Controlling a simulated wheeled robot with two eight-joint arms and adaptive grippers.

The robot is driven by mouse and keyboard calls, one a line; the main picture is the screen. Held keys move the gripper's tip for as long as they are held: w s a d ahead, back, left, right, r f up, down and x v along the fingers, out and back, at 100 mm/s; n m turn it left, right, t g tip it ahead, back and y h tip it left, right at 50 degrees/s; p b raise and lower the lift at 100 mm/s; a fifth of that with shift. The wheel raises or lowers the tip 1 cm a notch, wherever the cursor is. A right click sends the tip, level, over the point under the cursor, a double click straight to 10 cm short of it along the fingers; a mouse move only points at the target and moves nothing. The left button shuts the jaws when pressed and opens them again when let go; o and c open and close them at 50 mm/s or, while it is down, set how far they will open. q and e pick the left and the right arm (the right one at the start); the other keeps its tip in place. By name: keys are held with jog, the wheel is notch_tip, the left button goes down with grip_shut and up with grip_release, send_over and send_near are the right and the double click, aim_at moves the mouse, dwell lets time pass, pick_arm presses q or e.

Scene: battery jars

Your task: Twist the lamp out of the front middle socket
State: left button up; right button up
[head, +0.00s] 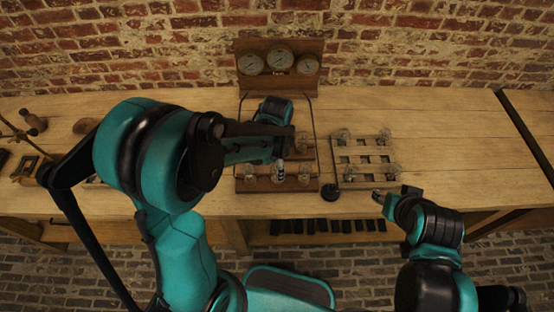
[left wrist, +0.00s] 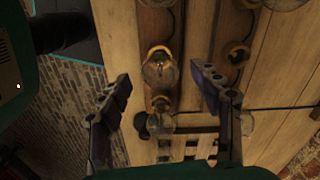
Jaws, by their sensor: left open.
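The front middle lamp (head: 278,176) is a clear glass bulb in the front row of a wooden socket board (head: 262,186). In the left wrist view this lamp (left wrist: 160,72) shows a brass-coloured collar and lies between my left fingertips. My left gripper (head: 280,157) reaches over the board from behind the lamp; its two fingers (left wrist: 162,80) are open on either side of the glass, with gaps. Front-row lamps stand at left (head: 250,173) and right (head: 304,174). My right gripper (head: 379,196) is by the table's front edge, too small to read.
A gauge panel (head: 310,48) stands at the back of the board. A pale rack (head: 362,158) with square holes and several bulbs sits to the right, with a round black knob (head: 330,192) between. The far right bench top (head: 450,140) is clear.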

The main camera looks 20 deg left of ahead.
pick_arm(q)
jog(key=shift+f, duration=0.4)
jog(key=c, duration=1.4)
jog(key=n, duration=0.5)
jog(key=shift+b, duration=0.4)
jog(key=shift+n, duration=0.7)
jog(key=n, duration=0.3)
jog(key=shift+n, duration=0.3)
jog(key=n, duration=0.2)
jog(key=shift+n+b, duration=0.35)
jog(key=shift+n, duration=0.05)
